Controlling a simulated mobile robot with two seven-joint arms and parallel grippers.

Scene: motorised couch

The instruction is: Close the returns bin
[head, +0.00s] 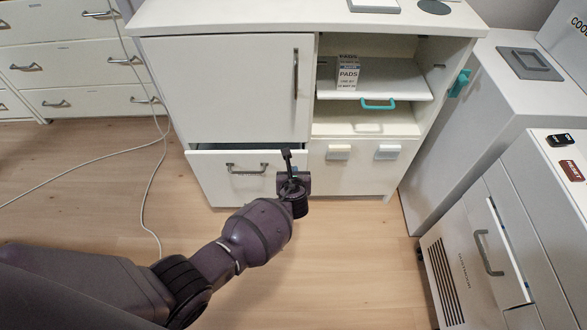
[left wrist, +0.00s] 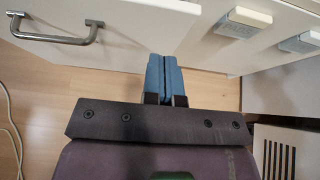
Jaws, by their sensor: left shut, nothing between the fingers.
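A white front panel with a bar handle (head: 215,182) sits at the lower left of the middle cabinet. A dark gap along its top shows it stands partly open. No label tells me whether it is the returns bin. Its bar handle (left wrist: 55,36) shows at upper left in the left wrist view. My left gripper (head: 291,172) is at the right end of this panel, right of the handle, with its blue fingers (left wrist: 164,78) together and empty. I cannot tell whether they touch the panel. My right gripper is not in view.
Beside the panel is a front with two white blocks (head: 338,152). Above it, a shelf (head: 400,84) holds a PADS box (head: 347,73). A closed door (head: 225,85) is above the panel. A grey-handled front (head: 500,258) stands ajar at right. A cable (head: 150,205) lies on the floor at left.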

